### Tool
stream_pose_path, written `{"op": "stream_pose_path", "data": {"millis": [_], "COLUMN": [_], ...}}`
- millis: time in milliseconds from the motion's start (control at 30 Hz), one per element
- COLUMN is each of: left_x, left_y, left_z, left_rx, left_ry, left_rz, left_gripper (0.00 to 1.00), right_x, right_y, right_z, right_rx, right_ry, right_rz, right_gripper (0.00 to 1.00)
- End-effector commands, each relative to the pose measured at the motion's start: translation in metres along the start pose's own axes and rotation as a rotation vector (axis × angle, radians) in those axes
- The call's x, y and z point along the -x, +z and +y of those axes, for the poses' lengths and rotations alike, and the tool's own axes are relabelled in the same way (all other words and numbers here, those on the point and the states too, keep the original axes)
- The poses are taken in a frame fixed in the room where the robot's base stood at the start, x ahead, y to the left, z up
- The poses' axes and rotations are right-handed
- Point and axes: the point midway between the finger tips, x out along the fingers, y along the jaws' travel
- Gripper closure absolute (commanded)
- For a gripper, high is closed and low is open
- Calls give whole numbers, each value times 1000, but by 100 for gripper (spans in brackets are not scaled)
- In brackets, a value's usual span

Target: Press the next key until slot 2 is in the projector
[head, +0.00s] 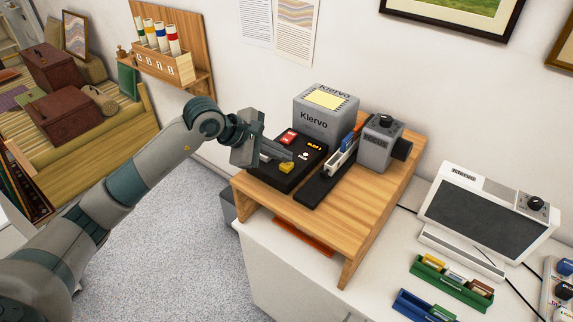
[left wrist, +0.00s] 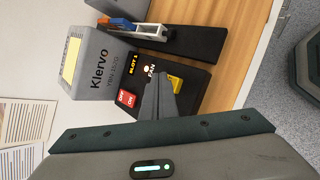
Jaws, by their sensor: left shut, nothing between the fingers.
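The grey Kiervo projector (head: 313,122) stands on a wooden stand, with a black control panel in front of it. In the left wrist view its small display (left wrist: 132,48) reads SLOT 1 in yellow. A yellow key (head: 286,168) is on the panel, partly hidden by my fingers; its label is not readable. My left gripper (head: 281,164) is shut and empty, its tips at the yellow key; I cannot tell whether they touch it. The fingers also show in the left wrist view (left wrist: 157,88). A slide holder (head: 341,154) with slides sits beside the panel. My right gripper is out of view.
A red off/on switch (left wrist: 126,98) and a white FAN button (left wrist: 147,64) are close to my fingers. The grey FOCUS box (head: 376,145) stands on the stand's right. A light box (head: 487,212) and green slide rack (head: 450,284) lie farther right.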

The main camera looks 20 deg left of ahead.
Motion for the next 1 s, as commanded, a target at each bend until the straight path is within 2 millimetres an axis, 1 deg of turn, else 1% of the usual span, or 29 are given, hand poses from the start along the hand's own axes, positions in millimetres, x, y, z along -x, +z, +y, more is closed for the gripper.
{"op": "stream_pose_path", "data": {"millis": [1000], "left_x": [-5], "left_y": [-4], "left_z": [-4], "left_rx": [0], "left_ry": [0], "left_rz": [0], "left_gripper": [100], "right_x": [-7], "right_y": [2], "right_z": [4], "right_rx": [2], "right_ry": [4], "right_rz": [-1], "right_gripper": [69]}}
